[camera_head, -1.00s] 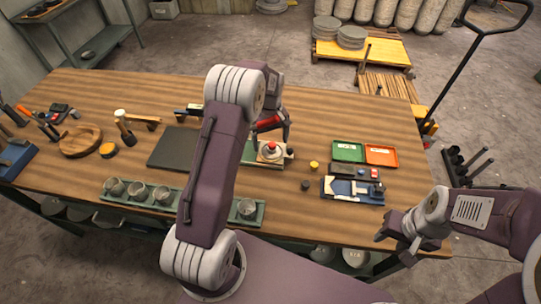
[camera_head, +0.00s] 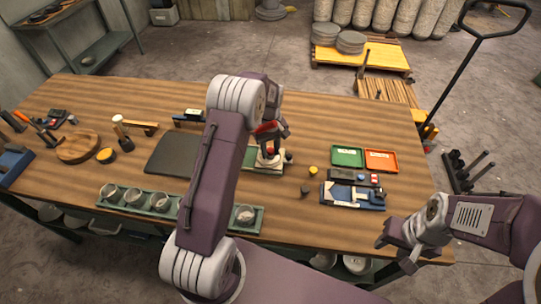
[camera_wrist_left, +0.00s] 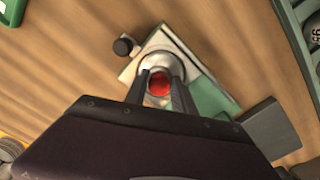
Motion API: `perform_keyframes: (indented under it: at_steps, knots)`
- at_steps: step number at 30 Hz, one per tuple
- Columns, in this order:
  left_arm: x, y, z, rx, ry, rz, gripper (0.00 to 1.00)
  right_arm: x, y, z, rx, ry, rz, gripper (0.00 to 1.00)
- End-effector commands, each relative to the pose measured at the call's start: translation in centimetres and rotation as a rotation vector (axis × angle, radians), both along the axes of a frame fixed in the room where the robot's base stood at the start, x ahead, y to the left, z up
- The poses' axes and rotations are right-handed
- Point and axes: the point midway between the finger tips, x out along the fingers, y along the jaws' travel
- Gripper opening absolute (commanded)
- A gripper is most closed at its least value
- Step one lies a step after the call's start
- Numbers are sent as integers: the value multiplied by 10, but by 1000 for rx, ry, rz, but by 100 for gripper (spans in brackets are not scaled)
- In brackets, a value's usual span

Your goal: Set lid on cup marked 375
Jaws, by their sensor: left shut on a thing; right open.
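The lid (camera_wrist_left: 159,63) is a pale round piece with a red knob (camera_wrist_left: 160,84). It is over a white and green board (camera_wrist_left: 207,97) on the table, and I cannot tell whether it touches the board. My left gripper (camera_head: 271,150) points down there, its fingers shut on the red knob in the left wrist view (camera_wrist_left: 160,92). Several grey cups (camera_head: 111,192) stand in a long green rack (camera_head: 262,222) along the front edge. My left arm hides part of the rack. The cup marks are unreadable in the head view. My right gripper (camera_head: 398,248) is open and empty at the front right.
A dark mat (camera_head: 178,152) lies left of the board. Green (camera_head: 347,157) and orange (camera_head: 381,159) trays and a block set (camera_head: 352,194) are to the right. A wooden disc (camera_head: 78,145), a mallet (camera_head: 120,127) and other tools lie at left.

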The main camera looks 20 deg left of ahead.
Motion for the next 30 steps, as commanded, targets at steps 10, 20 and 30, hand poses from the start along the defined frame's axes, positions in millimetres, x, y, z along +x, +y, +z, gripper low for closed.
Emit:
perform_keyframes:
  at_steps: [10,20,30]
  knots:
    - [0,0,0,0,0,0,15,0,0,0,0,0,0,43]
    - [0,0,17,0,0,0,15,0,0,15,0,0,0,43]
    - [0,0,38,1,-1,0,15,0,0,33,0,0,0,43]
